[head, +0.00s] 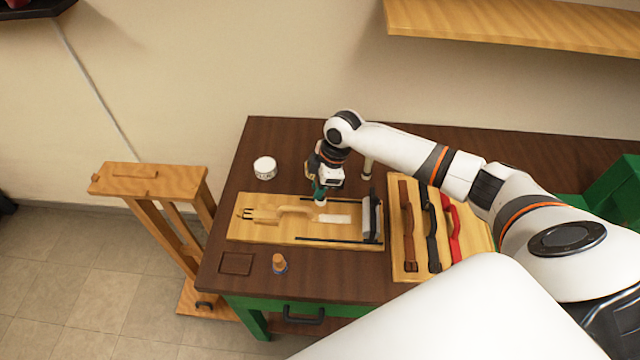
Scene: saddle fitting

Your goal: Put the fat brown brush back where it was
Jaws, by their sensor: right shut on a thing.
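My right gripper (320,188) is above the light wooden board (262,232), near its far edge. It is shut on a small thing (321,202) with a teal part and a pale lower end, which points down. The gripper hides most of it, and I cannot tell whether it touches the board. No fat brown brush can be made out for certain. A small upright piece (279,262) with an orange-brown top and bluish base stands in front of the board. A pale upright piece (368,166) stands behind it, partly hidden by my arm. My left gripper is not in view.
A white tub (265,167) stands at the back left of the dark table (345,278). A dark roller-like bar (370,218) crosses the board's right end. A rack (400,268) with brown, black and red straps lies to the right. A dark-outlined square (236,264) marks the front left.

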